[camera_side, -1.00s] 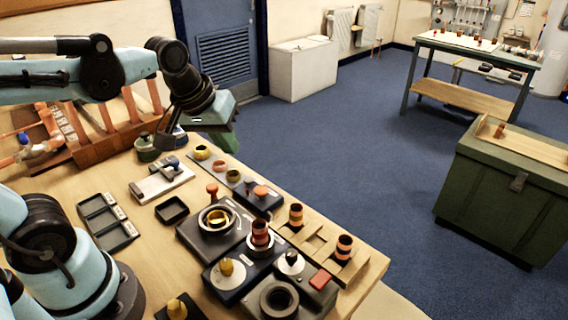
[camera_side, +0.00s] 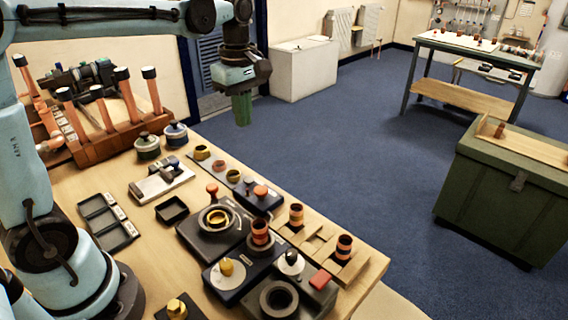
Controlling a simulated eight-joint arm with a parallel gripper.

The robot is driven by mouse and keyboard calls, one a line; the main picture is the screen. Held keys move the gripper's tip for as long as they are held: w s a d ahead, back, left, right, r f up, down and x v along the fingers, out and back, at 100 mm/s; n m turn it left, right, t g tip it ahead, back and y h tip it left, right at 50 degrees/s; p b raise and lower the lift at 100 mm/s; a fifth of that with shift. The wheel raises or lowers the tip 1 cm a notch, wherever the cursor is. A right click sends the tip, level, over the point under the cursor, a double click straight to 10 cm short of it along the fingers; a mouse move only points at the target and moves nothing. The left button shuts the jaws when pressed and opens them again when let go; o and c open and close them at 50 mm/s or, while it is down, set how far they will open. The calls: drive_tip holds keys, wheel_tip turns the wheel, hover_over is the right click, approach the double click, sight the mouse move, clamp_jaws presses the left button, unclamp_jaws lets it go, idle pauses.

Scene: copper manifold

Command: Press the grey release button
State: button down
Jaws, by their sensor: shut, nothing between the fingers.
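My gripper (camera_side: 242,112) is shut and empty. Its green fingers point straight down and hang high, seen against the blue floor past the table's far edge. It is well apart from the devices on the table. A dark device (camera_side: 233,296) at the front of the table carries a yellow knob (camera_side: 227,267) on a pale disc and a silver-grey round piece with a dark top (camera_side: 291,262). I cannot tell whether that grey piece is the release button. No other clearly grey button can be made out at this size.
A wooden rack with upright copper pipes (camera_side: 125,92) stands at the back left, with two lidded pots (camera_side: 147,146) beside it. Bare wood shows at left centre.

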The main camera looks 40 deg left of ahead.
sight(249, 177)
drive_tip(key=shift+f, duration=0.1)
wheel_tip(249, 177, down, 14)
drive_tip(key=shift+r, duration=0.1)
idle(0.7)
idle(0.3)
drive_tip(key=shift+f, duration=1.1)
drive_tip(key=shift+w, duration=0.1)
wheel_tip(249, 177, up, 14)
drive_tip(key=shift+r, duration=0.25)
